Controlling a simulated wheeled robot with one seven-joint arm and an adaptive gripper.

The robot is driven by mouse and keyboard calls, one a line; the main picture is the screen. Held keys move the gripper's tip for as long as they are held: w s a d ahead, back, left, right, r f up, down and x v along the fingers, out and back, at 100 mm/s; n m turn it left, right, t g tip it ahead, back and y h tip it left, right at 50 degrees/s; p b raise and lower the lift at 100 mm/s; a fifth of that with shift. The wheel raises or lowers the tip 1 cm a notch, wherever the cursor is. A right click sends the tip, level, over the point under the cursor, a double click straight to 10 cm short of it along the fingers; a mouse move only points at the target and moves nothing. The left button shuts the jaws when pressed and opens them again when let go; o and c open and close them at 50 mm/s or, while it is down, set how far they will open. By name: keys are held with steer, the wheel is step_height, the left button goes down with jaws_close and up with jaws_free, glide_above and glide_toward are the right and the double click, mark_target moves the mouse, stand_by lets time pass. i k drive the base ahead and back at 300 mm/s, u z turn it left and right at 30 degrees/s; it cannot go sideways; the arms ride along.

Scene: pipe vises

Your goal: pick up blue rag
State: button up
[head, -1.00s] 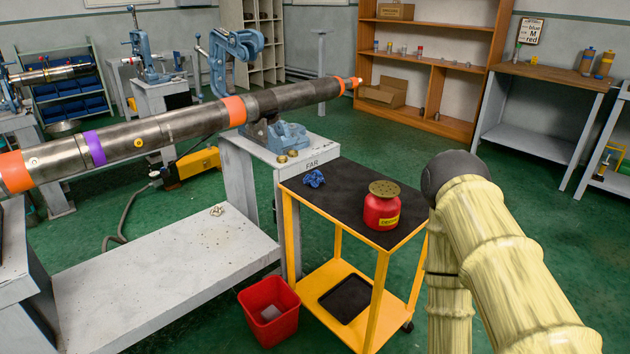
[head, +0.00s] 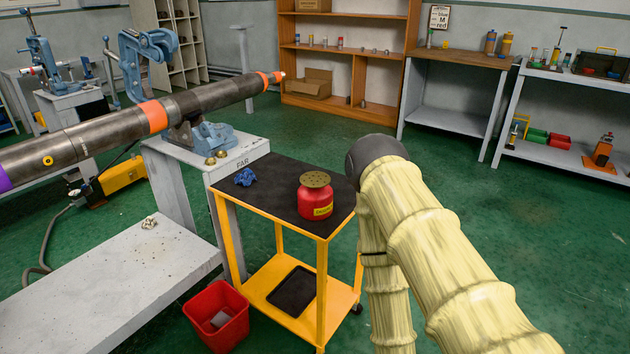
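The blue rag (head: 245,177) lies crumpled on the black top of the yellow cart (head: 285,203), near its left back edge. My arm, in a pale yellow sleeve with a dark joint, rises at the lower right, to the right of the cart. My gripper is not visible in the head view. Nothing covers the rag.
A red can with a perforated brass lid (head: 316,196) stands right of the rag. A grey stand marked FAR (head: 205,160) with a vise and long pipe (head: 110,132) adjoins the cart's left. A red bin (head: 217,318) stands on the floor. Green floor is open at right.

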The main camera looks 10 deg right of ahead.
mark_target(247, 176)
steer(key=k, duration=0.5)
steer(key=z, duration=1.25)
steer(key=i, duration=1.1)
steer(key=u, duration=2)
